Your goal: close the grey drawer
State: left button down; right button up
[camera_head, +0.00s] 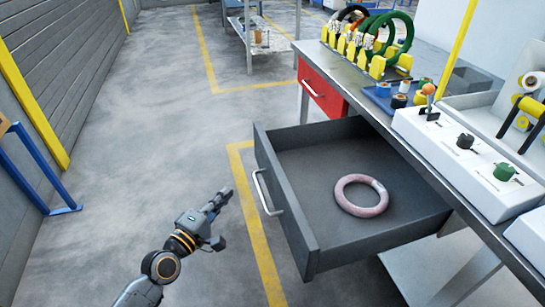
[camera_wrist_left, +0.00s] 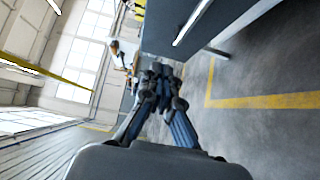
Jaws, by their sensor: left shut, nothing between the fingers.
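The grey drawer (camera_head: 292,233) is pulled out from under the workbench in the head view. A pinkish wrapped coil (camera_head: 343,195) lies flat inside it. The drawer's light bar handle (camera_head: 263,193) is on its front panel. My left gripper (camera_head: 224,193) is shut and empty, to the left of the handle and apart from it. In the left wrist view my left gripper (camera_wrist_left: 158,72) shows with its fingers together, and a dark grey panel with a bright bar (camera_wrist_left: 195,20) is above and to the right. My right gripper is in neither view.
A red drawer (camera_head: 322,92) with a handle is beyond the grey one. On the bench stand a rack of coils (camera_head: 367,38), a blue tray (camera_head: 384,101) of rolls and a white control box (camera_head: 450,150).

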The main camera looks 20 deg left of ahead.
pick_arm(q)
send_near(266, 161)
jog(key=w+a, duration=0.2)
jog(key=w, duration=0.2)
jog(key=shift+w+d+f, duration=0.15)
jog(key=shift+w+d, duration=0.6)
jog(key=shift+d, duration=0.25)
jog(key=shift+w+d+f, duration=0.1)
jog(key=shift+w+d, duration=0.15)
jog(key=shift+d, duration=0.15)
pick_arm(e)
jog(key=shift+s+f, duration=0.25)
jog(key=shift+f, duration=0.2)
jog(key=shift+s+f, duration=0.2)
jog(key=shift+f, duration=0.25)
